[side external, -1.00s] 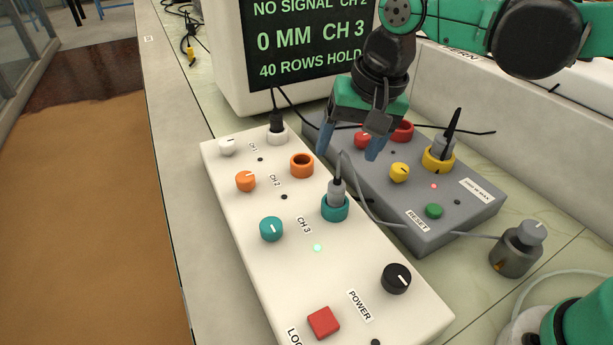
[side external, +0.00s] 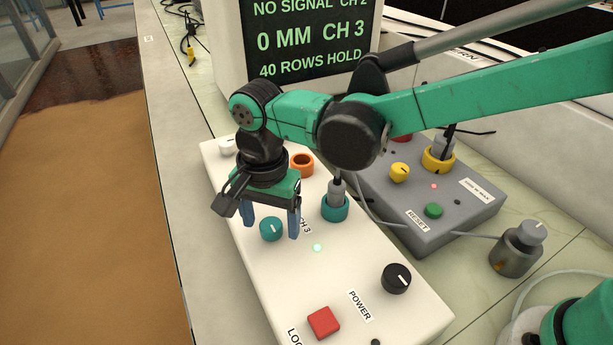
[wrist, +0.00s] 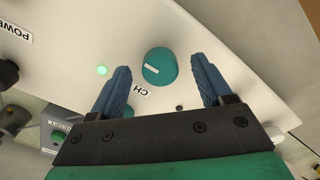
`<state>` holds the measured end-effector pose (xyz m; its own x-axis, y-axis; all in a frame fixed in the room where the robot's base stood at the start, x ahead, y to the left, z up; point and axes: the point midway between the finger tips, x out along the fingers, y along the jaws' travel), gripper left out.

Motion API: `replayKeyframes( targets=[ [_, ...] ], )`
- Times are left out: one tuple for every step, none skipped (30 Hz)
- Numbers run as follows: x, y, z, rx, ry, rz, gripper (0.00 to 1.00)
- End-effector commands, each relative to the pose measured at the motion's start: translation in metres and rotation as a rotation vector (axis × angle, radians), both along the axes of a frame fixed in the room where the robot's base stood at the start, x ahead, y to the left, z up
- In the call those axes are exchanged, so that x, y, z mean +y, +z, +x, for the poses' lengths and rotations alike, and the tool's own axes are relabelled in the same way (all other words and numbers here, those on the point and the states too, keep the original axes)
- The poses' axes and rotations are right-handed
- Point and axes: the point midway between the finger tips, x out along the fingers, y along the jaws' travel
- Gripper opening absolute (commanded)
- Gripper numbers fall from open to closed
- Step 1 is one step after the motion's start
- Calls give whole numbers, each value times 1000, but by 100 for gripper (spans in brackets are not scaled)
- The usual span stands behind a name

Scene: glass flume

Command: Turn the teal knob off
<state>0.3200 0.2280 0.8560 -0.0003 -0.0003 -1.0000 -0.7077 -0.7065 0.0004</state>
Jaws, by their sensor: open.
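The teal knob (side external: 271,229) stands on the white box (side external: 284,281) beside the CH 3 label. Its white pointer line shows in the wrist view, where the knob (wrist: 160,68) lies just beyond and between the two blue fingertips. My gripper (side external: 271,227) is open and empty, pointing down above the knob, with one finger to each side of it in the side view. My gripper's fingers (wrist: 163,76) also show in the wrist view, apart from the knob. A lit green lamp (side external: 317,247) is to the right of the knob.
A teal socket (side external: 335,208) with a grey plug and cable stands behind the knob. A black knob (side external: 396,278) and red button (side external: 323,323) are nearer the front. The grey box (side external: 433,229) is at the right. The monitor (side external: 307,43) stands behind.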

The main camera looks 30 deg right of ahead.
Motion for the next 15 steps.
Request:
replayKeyframes(
  targets=[
    [0, -1, 0, 0, 0, 0, 72],
    [0, -1, 0, 0, 0, 0, 72],
    [0, -1, 0, 0, 0, 0, 72],
    [0, -1, 0, 0, 0, 0, 72],
    [0, -1, 0, 0, 0, 0, 72],
    [0, -1, 0, 0, 0, 0, 72],
    [0, -1, 0, 0, 0, 0, 72],
    [0, -1, 0, 0, 0, 0, 64],
    [0, -1, 0, -1, 0, 1, 52],
    [0, -1, 0, -1, 0, 1, 44],
    [0, -1, 0, -1, 0, 1, 35],
    [0, -1, 0, -1, 0, 1, 24],
    [0, -1, 0, 0, 0, 0, 16],
    [0, -1, 0, 0, 0, 0, 7],
    [0, -1, 0, 0, 0, 0, 0]
  ],
)
